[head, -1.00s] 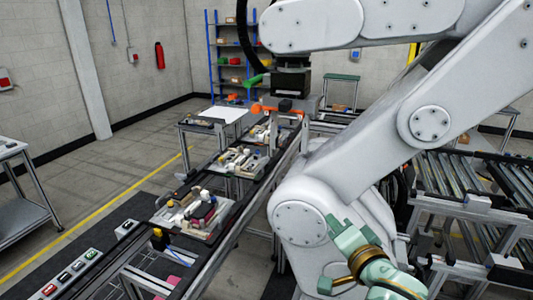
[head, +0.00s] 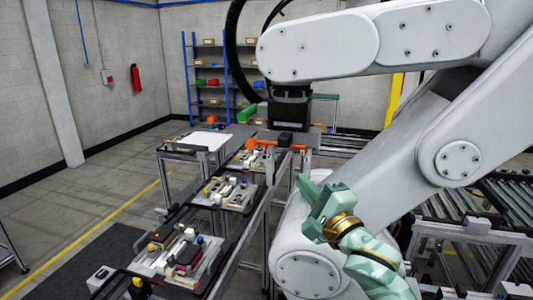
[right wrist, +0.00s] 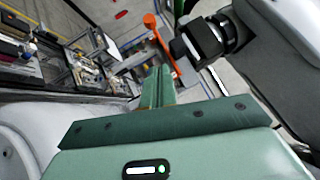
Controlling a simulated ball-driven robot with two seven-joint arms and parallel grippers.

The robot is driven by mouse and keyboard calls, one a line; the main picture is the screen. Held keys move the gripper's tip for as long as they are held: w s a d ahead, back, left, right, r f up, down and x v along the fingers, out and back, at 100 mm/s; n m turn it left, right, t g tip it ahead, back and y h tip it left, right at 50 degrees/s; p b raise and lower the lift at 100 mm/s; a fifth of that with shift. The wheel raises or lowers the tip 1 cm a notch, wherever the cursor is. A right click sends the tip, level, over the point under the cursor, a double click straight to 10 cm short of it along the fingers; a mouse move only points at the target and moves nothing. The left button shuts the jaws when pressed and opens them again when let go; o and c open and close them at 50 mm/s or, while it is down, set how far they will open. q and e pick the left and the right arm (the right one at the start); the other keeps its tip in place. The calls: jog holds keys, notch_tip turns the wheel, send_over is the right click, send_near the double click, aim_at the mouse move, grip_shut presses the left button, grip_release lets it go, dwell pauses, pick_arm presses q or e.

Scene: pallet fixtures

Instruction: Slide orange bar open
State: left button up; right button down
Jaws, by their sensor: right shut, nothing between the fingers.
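The orange bar (head: 288,147) lies across the far end of the pallet line in the head view, below the dark tool of a large white arm. It also shows in the right wrist view (right wrist: 160,38) as a slanted bar with a round orange end, beyond my fingers. My right gripper (head: 303,184) is mint green, in front of the white arm and well short of the bar. Its fingers show shut and empty in the right wrist view (right wrist: 157,85). They do not touch the bar. My left gripper is not in view.
The large white arm (head: 400,45) fills the upper right and lower middle. Pallets with small parts (head: 185,253) stand along the line at left. Roller conveyors (head: 470,210) are at right. Open floor (head: 90,190) lies left of the line.

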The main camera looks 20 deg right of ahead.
send_near(262, 146)
jog(key=s+d+f, duration=0.1)
jog(key=d, duration=0.2)
jog(key=w+a, duration=0.1)
jog(key=w, duration=0.1)
jog(key=w+a+r+p, duration=0.1)
jog(key=w, duration=0.1)
jog(key=w+a+r, duration=0.1)
jog(key=w+a, duration=0.1)
jog(key=w, duration=0.1)
jog(key=shift+r+p, duration=0.2)
jog(key=shift+p, duration=0.15)
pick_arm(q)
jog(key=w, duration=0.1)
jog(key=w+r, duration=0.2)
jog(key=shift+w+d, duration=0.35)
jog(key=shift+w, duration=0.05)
pick_arm(e)
jog(key=shift+w+a+r, duration=0.1)
jog(key=shift+w+a, duration=0.05)
jog(key=shift+a, duration=0.4)
